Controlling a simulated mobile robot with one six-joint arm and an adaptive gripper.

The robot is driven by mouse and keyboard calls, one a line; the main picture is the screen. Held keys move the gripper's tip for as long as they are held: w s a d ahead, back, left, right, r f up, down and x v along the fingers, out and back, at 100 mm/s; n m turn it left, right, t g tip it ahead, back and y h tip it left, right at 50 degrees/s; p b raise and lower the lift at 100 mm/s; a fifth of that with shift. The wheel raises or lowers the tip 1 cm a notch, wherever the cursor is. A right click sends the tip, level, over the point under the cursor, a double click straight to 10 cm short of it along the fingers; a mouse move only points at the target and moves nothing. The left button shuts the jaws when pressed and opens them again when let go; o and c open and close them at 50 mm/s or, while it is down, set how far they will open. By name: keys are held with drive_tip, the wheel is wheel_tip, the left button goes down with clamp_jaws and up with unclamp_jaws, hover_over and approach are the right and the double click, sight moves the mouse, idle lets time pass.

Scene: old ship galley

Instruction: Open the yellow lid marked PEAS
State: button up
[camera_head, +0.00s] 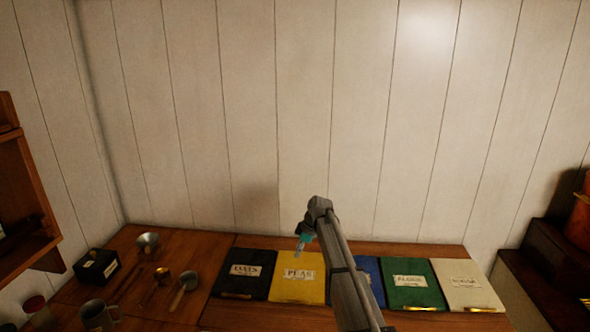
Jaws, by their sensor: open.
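The yellow lid (297,290) marked with a label that looks like PEAS lies flat and closed in a row of lids on the wooden counter. A brass strip runs along its front edge. My arm reaches up from the bottom of the view, and my gripper (301,245) is at its end, open and empty, pointing down near the lid's back edge. Its fingers are small and partly unclear here, and I cannot tell their height above the lid.
A black lid marked OATS (246,273) is left of the yellow one. Right are a blue lid (374,275), mostly behind my arm, a green lid (412,285) and a cream lid (468,285). A black box (97,267), mug (96,315) and scoops stand left. A plank wall (290,120) rises behind.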

drive_tip(key=s+d+f+m+h+b, duration=0.1)
drive_tip(key=s+d+m, duration=0.4)
drive_tip(key=s, duration=0.6)
drive_tip(key=s+d+f+m+h+b, duration=0.2)
drive_tip(key=s+d+f+m+b, duration=0.2)
drive_tip(key=s, duration=0.7)
drive_tip(key=s+d+f+m+h+b, duration=0.1)
drive_tip(key=s+d+f+m+b, duration=0.2)
drive_tip(key=s, duration=0.9)
drive_tip(key=d+f+m, duration=0.1)
drive_tip(key=d+m, duration=0.2)
drive_tip(key=m, duration=0.1)
drive_tip(key=shift+d+f, duration=0.3)
clamp_jaws()
